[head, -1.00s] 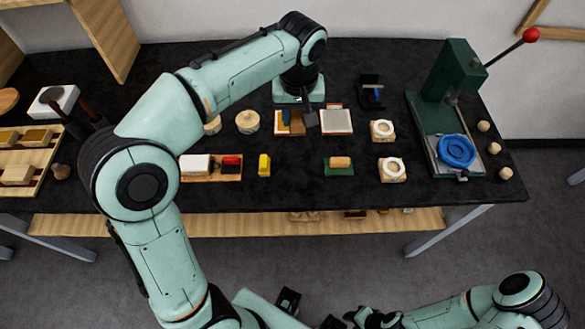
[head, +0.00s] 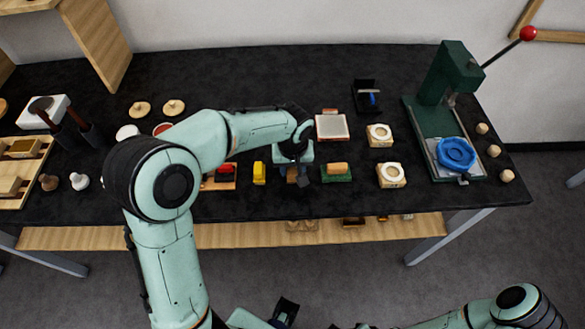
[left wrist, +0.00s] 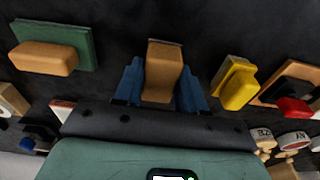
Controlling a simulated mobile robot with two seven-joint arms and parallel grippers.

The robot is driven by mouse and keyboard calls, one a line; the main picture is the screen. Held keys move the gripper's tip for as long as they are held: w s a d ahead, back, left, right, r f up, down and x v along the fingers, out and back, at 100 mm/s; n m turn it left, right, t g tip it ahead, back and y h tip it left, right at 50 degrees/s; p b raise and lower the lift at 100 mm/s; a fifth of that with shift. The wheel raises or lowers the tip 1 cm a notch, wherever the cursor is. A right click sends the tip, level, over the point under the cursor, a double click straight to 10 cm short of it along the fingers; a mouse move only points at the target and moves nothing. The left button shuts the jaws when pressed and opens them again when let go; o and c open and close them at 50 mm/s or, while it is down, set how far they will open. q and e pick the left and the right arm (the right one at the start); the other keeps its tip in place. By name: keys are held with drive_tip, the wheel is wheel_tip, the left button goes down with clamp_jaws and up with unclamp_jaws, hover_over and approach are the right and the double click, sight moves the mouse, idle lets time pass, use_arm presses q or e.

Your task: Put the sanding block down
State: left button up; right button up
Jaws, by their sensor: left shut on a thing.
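My left gripper (head: 298,178) is shut on the sanding block. In the left wrist view the block (left wrist: 163,68) is tan and sits upright between the two blue fingers (left wrist: 160,85). In the head view the gripper and arm hide most of it. It is over the black table near the front, between a yellow block (head: 259,173) and a green pad (head: 337,178) with a tan block (head: 337,168) on it. I cannot tell whether the held block touches the table. My right gripper is not clearly in view.
A framed white pad (head: 331,127) lies behind the gripper. Two pale blocks with round tops (head: 380,135) (head: 391,174) stand to the right, then a green press (head: 445,110) with a blue ring (head: 456,154). A red-and-black piece (head: 226,170) lies left of the yellow block.

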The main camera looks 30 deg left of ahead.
sight(293, 172)
use_arm(q)
drive_tip(key=shift+f, duration=0.3)
drive_tip(key=shift+f, duration=0.15)
drive_tip(key=o, duration=1)
drive_tip(key=shift+r, duration=0.3)
wheel_tip(293, 172, up, 12)
drive_tip(key=s+p, duration=0.1)
drive_tip(key=shift+s+d+f, duration=0.15)
drive_tip(key=shift+d, duration=0.25)
